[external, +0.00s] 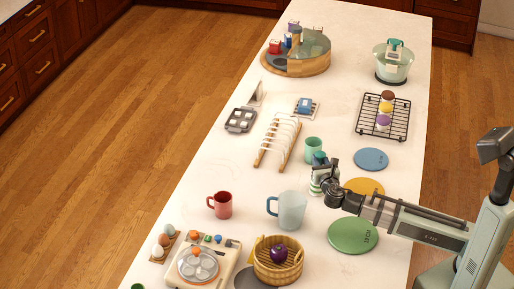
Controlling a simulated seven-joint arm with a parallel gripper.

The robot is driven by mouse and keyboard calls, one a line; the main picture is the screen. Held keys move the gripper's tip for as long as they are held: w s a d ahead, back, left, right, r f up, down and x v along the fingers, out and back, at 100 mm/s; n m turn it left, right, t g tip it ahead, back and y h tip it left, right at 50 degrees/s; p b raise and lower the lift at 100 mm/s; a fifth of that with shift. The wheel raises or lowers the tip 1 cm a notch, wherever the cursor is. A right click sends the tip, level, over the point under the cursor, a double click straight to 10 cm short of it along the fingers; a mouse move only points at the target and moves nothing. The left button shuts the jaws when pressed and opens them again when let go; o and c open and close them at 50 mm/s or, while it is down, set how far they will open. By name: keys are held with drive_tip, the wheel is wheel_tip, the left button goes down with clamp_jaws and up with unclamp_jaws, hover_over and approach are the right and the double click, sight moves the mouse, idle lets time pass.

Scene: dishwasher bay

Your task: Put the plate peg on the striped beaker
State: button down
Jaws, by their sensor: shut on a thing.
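The striped beaker (315,187), with green and white bands, stands on the counter right of centre, partly hidden by my gripper. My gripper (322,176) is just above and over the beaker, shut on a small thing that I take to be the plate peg. The peg is mostly hidden by the fingers and too small to make out. I cannot tell whether it touches the beaker. A plain green cup (313,148) stands close behind.
A wooden rack with white pegs (279,141) stands behind left. A frosted jug (290,209), red mug (222,205) and basket (278,261) are in front. Blue (371,159), yellow (364,188) and green (353,235) discs lie to the right. The counter left of the beaker is clear.

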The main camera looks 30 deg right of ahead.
drive_tip(key=shift+f, duration=0.1)
drive_tip(key=c, duration=0.9)
unclamp_jaws()
drive_tip(key=shift+s, duration=0.15)
drive_tip(key=v, duration=1.1)
drive_tip(key=shift+s+a, duration=0.15)
drive_tip(key=shift+s, duration=0.2)
